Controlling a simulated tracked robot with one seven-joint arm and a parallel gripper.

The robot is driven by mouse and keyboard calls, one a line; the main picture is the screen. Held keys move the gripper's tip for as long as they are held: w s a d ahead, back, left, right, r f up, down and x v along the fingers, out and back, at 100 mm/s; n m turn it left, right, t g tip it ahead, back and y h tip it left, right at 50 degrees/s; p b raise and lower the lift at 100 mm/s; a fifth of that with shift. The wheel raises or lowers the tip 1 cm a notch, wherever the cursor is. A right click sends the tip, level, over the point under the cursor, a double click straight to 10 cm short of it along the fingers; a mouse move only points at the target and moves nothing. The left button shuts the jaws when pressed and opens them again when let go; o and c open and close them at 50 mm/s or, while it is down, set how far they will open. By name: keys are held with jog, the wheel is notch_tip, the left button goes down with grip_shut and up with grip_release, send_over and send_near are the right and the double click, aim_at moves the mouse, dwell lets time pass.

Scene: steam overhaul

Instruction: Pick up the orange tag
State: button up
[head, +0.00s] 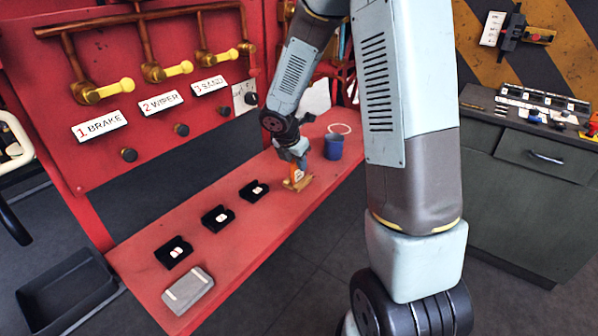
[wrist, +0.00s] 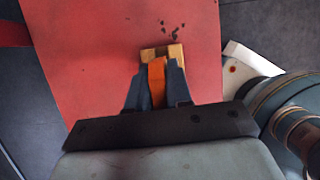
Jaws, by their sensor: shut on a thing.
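The orange tag (wrist: 156,75) sits between the two fingers of my gripper (wrist: 157,82) in the wrist view. My gripper is shut on it. A tan wooden block or stand (wrist: 175,52) lies just beyond and under the tag on the red bench. In the head view my gripper (head: 296,172) points down at the bench, with the orange tag (head: 297,174) at its tip. The stand (head: 299,184) is directly below. I cannot tell whether the tag still touches the stand.
A blue cup (head: 333,147) stands close behind my gripper on the red bench (head: 240,255). Several black trays with white pieces (head: 217,218) and a grey box (head: 188,290) lie toward the front left. A red panel with yellow-handled valves (head: 150,80) rises behind the bench.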

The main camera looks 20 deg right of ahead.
grip_shut()
jog(key=shift+r, duration=0.3)
jog(key=r, duration=0.3)
jog(key=shift+s+a+r, duration=0.1)
jog(key=shift+s+r, duration=0.15)
jog(key=shift+s, duration=0.05)
jog(key=s+a+r, duration=0.5)
jog(key=s+r, duration=0.4)
jog(key=s, duration=0.3)
jog(key=shift+a, duration=0.2)
jog(key=shift+s, duration=0.1)
